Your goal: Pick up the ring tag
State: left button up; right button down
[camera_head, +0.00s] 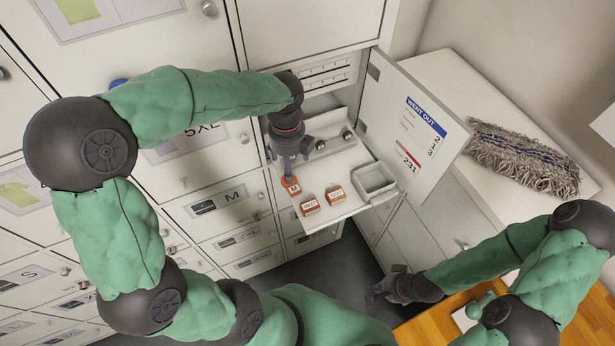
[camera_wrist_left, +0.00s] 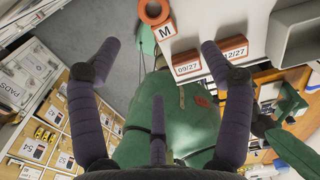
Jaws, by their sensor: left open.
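The ring tag is an orange ring (camera_wrist_left: 140,12) with a white and orange plate marked M (camera_wrist_left: 165,31). It lies near the left edge of the pull-out shelf (camera_head: 345,206), and its orange plate shows in the head view (camera_head: 293,190). My left gripper (camera_head: 288,170) points down over the tag and hides part of it in the head view. In the left wrist view its fingers (camera_wrist_left: 160,47) are spread wide and empty, with the tag beyond the fingertips. My right gripper (camera_head: 380,292) hangs low, away from the shelf; its finger opening is too small to judge.
Two orange-and-white date blocks, 09/27 (camera_head: 309,204) and 12/27 (camera_head: 336,194), stand beside the tag. A grey bin (camera_head: 374,182) sits at the shelf's right. An open door (camera_head: 400,125) borders the compartment on the right. A mop head (camera_head: 525,150) lies farther right.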

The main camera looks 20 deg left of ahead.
pick_arm(q)
send_over(289, 186)
notch_tip(289, 186, down, 5)
jog(key=shift+d+f, duration=0.1)
jog(key=shift+d, duration=0.05)
jog(key=shift+w+d+f, duration=0.2)
jog(key=shift+f, duration=0.2)
jog(key=f, duration=0.4)
jog(key=shift+s+a+f, duration=0.1)
jog(key=shift+s+a, duration=0.15)
jog(key=shift+a, duration=0.15)
jog(key=shift+w+d+f, duration=0.1)
jog(key=shift+f, duration=0.25)
jog(key=c, duration=0.9)
